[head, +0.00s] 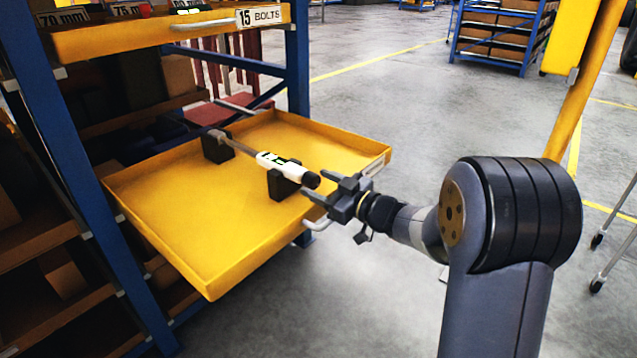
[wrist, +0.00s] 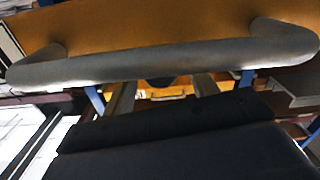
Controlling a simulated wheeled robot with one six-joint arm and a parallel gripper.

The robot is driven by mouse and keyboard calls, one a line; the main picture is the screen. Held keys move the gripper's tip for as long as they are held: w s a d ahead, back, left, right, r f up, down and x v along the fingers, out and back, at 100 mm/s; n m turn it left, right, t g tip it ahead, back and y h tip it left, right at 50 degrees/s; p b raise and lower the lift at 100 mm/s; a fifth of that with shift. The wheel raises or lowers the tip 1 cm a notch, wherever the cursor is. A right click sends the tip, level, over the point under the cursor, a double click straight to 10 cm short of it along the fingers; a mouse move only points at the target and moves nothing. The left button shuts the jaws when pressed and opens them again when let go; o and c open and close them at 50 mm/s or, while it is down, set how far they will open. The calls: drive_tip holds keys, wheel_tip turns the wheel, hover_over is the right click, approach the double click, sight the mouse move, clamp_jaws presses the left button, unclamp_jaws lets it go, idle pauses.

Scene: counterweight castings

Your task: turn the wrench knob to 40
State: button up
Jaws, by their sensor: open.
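The wrench (head: 275,164) has a white grip with dark markings too small to read, and a thin grey shaft. It lies on two black cradles in an open yellow drawer (head: 200,244). Its black knob (head: 311,180) points toward my gripper (head: 323,187). My gripper is open, its fingertips close to the knob at the drawer's front edge; I cannot tell whether they touch it. In the wrist view my gripper (wrist: 164,92) shows two fingers partly hidden behind a grey bar handle. A dark round end, probably the knob, shows between them.
The drawer's front handle (head: 318,225) is just below my gripper. An upper drawer (head: 160,37) labelled 15 BOLTS hangs above the rear of the open one. A blue rack post (head: 298,60) stands behind.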

drive_tip(key=p+v, duration=0.2)
drive_tip(key=v, duration=0.8)
drive_tip(key=shift+p, duration=0.35)
drive_tip(key=w+a+m+p, duration=0.1)
drive_tip(key=w+a, duration=0.1)
drive_tip(key=w+a+m, duration=0.2)
drive_tip(key=a, duration=0.1)
drive_tip(key=w+a+m+p, duration=0.1)
drive_tip(key=w+a+m, duration=0.1)
drive_tip(key=a, duration=0.1)
drive_tip(key=shift+w+p, duration=0.15)
drive_tip(key=shift+p, duration=0.15)
drive_tip(key=shift+r, duration=0.1)
drive_tip(key=c, duration=1)
drive_tip(key=shift+o, duration=0.2)
